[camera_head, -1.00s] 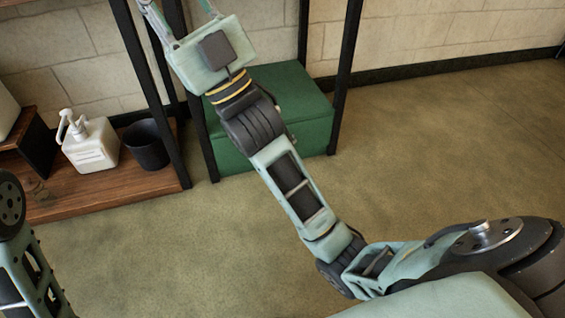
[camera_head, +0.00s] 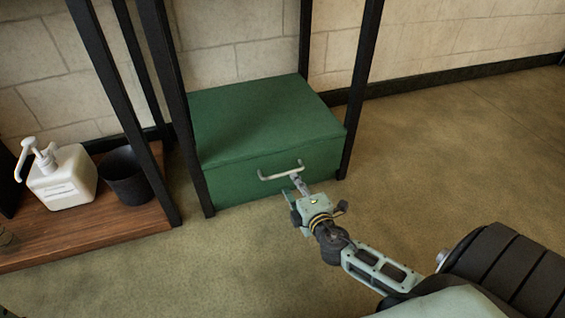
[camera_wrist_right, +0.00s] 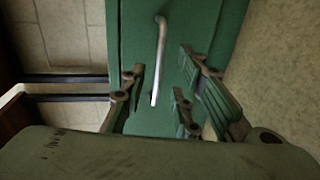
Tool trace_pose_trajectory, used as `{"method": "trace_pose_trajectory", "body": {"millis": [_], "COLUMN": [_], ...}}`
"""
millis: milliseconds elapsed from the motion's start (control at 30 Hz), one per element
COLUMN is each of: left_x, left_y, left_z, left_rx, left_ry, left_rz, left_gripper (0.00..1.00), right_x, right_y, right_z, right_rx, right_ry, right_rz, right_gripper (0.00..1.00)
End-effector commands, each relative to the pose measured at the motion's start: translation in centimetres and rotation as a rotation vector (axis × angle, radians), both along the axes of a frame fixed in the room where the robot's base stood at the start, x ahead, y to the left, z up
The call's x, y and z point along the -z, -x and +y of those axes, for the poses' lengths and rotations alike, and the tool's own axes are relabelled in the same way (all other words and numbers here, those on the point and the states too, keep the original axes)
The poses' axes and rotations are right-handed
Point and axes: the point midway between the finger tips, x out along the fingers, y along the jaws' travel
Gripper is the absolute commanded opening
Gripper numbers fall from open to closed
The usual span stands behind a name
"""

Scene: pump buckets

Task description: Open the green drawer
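The green drawer (camera_head: 265,124) is a box low between the black posts, with its front face toward me. Its pale metal handle (camera_head: 281,174) is a bar across the front; the handle also shows in the right wrist view (camera_wrist_right: 160,48). The drawer looks shut. My right gripper (camera_head: 294,187) is at the handle's right part, just in front of the drawer face. In the right wrist view my right gripper (camera_wrist_right: 161,84) has its fingers apart, with the handle's near end between them. I cannot tell whether they touch it. My left gripper is out of view.
A white pump bottle (camera_head: 62,178) and a dark bucket (camera_head: 126,178) stand on a low wooden shelf (camera_head: 120,226) at the left. Black posts (camera_head: 358,92) flank the drawer. The floor (camera_head: 230,265) in front of the drawer is clear.

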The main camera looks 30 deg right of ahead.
Motion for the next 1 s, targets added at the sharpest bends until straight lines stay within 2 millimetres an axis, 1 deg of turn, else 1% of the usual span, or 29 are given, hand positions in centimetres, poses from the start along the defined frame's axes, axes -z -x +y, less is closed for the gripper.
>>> {"method": "trace_pose_trajectory", "body": {"millis": [67,300,500,667,867,900,1000], "left_x": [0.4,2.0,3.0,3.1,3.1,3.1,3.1], "left_y": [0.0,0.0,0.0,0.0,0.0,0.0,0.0], "left_z": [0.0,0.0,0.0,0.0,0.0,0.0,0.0], "left_rx": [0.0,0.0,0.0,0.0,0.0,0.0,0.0], "left_ry": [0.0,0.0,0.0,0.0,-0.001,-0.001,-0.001], "left_rz": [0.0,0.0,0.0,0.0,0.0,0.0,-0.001], "left_gripper": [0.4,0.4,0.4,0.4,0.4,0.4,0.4], "right_x": [0.4,1.2,1.7,1.7,1.6,1.6,1.6], "right_y": [-0.5,-4.2,-6.6,-7.2,-7.3,-7.3,-7.2], "right_z": [-0.3,-1.1,-1.6,-1.8,-1.8,-1.8,-1.8], "right_rx": [0.001,0.0,0.0,0.001,0.0,0.0,0.0], "right_ry": [0.006,0.005,0.003,0.002,0.002,0.001,0.001], "right_rz": [0.001,-0.001,0.0,0.001,0.001,0.001,0.001], "right_gripper": [0.28,0.28,0.28,0.28,0.28,0.27,0.18]}}
